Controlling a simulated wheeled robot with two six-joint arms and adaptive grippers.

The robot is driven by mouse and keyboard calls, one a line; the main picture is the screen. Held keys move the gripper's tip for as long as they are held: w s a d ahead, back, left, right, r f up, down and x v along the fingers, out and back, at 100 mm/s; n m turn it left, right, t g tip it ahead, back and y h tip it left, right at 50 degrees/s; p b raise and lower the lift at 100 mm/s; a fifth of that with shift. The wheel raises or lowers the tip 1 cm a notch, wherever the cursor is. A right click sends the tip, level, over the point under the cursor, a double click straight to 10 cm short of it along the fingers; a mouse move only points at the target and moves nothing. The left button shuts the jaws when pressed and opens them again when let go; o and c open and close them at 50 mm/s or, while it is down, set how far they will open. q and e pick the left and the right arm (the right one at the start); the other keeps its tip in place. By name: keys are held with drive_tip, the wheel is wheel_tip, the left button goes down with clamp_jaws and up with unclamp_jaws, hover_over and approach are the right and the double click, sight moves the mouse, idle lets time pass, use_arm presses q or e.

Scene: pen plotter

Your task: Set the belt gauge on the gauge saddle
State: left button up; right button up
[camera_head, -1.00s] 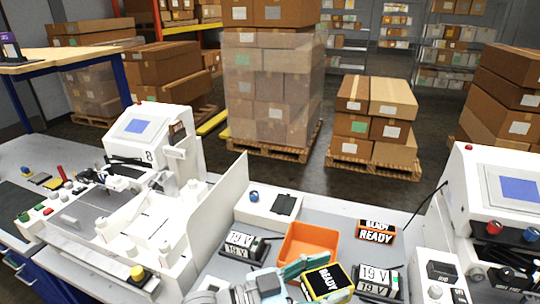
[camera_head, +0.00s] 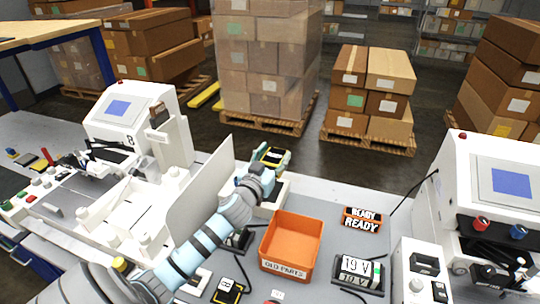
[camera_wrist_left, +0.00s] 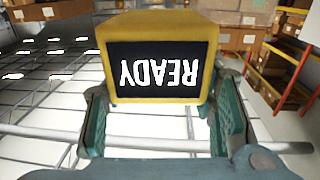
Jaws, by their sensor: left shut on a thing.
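A yellow block with a black face reading READY, which I take to be the belt gauge (camera_wrist_left: 160,62), fills the left wrist view. It also shows small in the head view (camera_head: 273,156). My left gripper (camera_head: 268,160) is shut on it, with teal fingers on both sides in the left wrist view (camera_wrist_left: 160,110). It holds the block over a white box (camera_head: 272,207) behind the orange bin. This box may be the gauge saddle; my gripper and wrist hide most of its top. Contact between them cannot be told. My right gripper is not in view.
The orange OLD PARTS bin (camera_head: 290,246) stands in front of the white box. A tall white panel (camera_head: 205,195) stands close left of my arm. A READY sign (camera_head: 363,219), a 19 V unit (camera_head: 358,273) and a small yellow-black unit (camera_head: 228,291) are on the bench.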

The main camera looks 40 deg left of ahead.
use_arm(q)
drive_tip(key=shift+a+f+y, duration=0.3)
drive_tip(key=shift+a+f, duration=0.2)
drive_tip(key=shift+a, duration=0.05)
drive_tip(key=shift+s+a+f, duration=0.15)
drive_tip(key=shift+s, duration=0.05)
drive_tip(key=shift+s+f+n+b, duration=0.15)
drive_tip(key=shift+f+n+b, duration=0.15)
drive_tip(key=shift+b, duration=0.15)
wheel_tip(320, 180, down, 6)
drive_tip(key=b, duration=0.5)
drive_tip(key=shift+f, duration=0.1)
drive_tip(key=shift+f+b, duration=0.45)
drive_tip(key=shift+b, duration=0.1)
drive_tip(key=o, duration=1.3)
drive_tip(key=shift+o, duration=0.2)
